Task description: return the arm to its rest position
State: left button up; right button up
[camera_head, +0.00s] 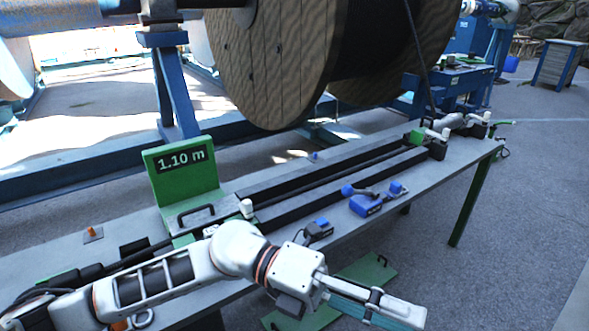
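My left arm comes in from the lower left and stretches across the front of the bench (345,222). Its white and grey links have orange rings. My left gripper (375,306) is at the lower right end of the arm, low in the picture and in front of the bench's near edge. A teal strip shows alongside the gripper; I cannot tell whether it is part of the gripper. The fingertips are too unclear to tell open from shut. My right gripper is not in view.
A green sign reading 1.10 m (181,169) stands on the bench. A black cable (330,170) runs along the bench's channel. A blue tool (370,201) lies near the front edge. A large wooden cable reel (285,60) hangs behind.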

pick_arm(q)
jog(key=w+a+r+n+t+h, duration=0.1)
jog(key=w+a+n+t+h, duration=0.15)
jog(key=w+n+t, duration=0.45)
jog(key=w+a+r+n+t+h, duration=0.1)
jog(key=w+n+t+h, duration=0.3)
jog(key=n+t, duration=0.4)
jog(key=w+a+f+n+t+y, duration=0.4)
jog(key=a+f+n+t+y, duration=0.15)
jog(key=f+n, duration=0.25)
jog(key=w+a+f+n+t+y, duration=0.3)
jog(key=a+f+n+t+y, duration=0.1)
jog(key=a+f+n, duration=0.3)
jog(key=s+a+f+n+g+y, duration=0.1)
jog(key=s+a+f+n+y, duration=0.2)
jog(key=f, duration=0.4)
jog(key=a+f+n+g+y, duration=0.1)
jog(key=a+f+n+y, duration=0.35)
jog(key=f, duration=0.35)
jog(key=s+a+f+n+g+y, duration=0.3)
jog(key=s+a+f, duration=0.6)
jog(key=s+f, duration=0.3)
notch_tip(320, 180, down, 2)
jog(key=shift+s+a+f+g, duration=0.1)
jog(key=shift+s+a+g, duration=0.05)
jog(key=shift+a+g, duration=0.35)
